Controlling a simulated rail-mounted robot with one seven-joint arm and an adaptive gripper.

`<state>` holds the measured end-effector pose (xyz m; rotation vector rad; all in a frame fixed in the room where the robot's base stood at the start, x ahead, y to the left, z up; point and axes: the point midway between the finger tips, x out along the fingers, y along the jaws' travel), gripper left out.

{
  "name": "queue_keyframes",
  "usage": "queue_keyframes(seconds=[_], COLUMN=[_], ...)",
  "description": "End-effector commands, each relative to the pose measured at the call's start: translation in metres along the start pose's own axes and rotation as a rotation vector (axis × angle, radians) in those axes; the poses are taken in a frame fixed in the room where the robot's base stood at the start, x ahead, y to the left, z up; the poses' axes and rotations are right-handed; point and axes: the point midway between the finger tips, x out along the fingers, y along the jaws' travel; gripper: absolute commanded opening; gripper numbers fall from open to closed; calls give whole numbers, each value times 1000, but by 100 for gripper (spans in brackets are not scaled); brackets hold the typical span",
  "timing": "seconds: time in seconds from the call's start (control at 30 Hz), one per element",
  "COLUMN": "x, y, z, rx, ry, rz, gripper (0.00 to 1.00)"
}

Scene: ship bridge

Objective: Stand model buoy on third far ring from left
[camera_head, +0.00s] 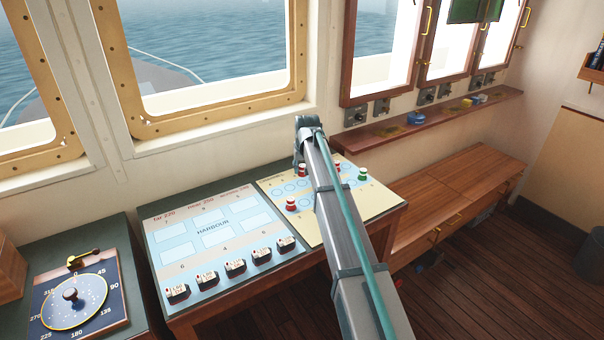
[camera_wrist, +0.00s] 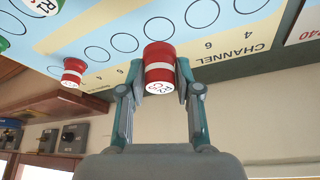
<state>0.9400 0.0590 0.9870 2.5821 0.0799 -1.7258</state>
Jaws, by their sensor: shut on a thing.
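My gripper (camera_wrist: 160,88) is shut on a red model buoy (camera_wrist: 159,62) with a white band and a marked white end, held between both fingers in the wrist view. In the head view the held red buoy (camera_head: 302,169) shows below my gripper (camera_head: 301,158), over the far part of the channel board (camera_head: 326,226). The wrist view shows the board (camera_wrist: 225,42) upside down, with a row of outlined rings (camera_wrist: 125,42) running past the held buoy. The buoy partly overlaps that row; whether its base touches the board I cannot tell.
Other buoys stand on the board: a red one (camera_head: 291,204) at front left, another red one (camera_head: 337,167), and a green one (camera_head: 362,174) at right. My arm hides part of the board. The harbour board (camera_head: 203,262) with several dark blocks lies left.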

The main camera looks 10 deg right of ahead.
Motion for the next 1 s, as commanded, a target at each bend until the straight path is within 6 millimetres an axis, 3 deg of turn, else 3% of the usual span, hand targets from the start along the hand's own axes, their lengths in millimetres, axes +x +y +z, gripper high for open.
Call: queue_keyframes(seconds=[0.23, 0.5, 0.87, 0.9, 1.0], x=[16, 44, 48, 47, 47], y=[0, 0, 0, 0, 0], z=[-6, 7, 9, 8, 8], rx=[0, 0, 0, 0, 0], ry=[0, -1, 0, 0, 0], rz=[0, 0, 0, 0, 0], gripper=[10, 10, 10, 38, 55])
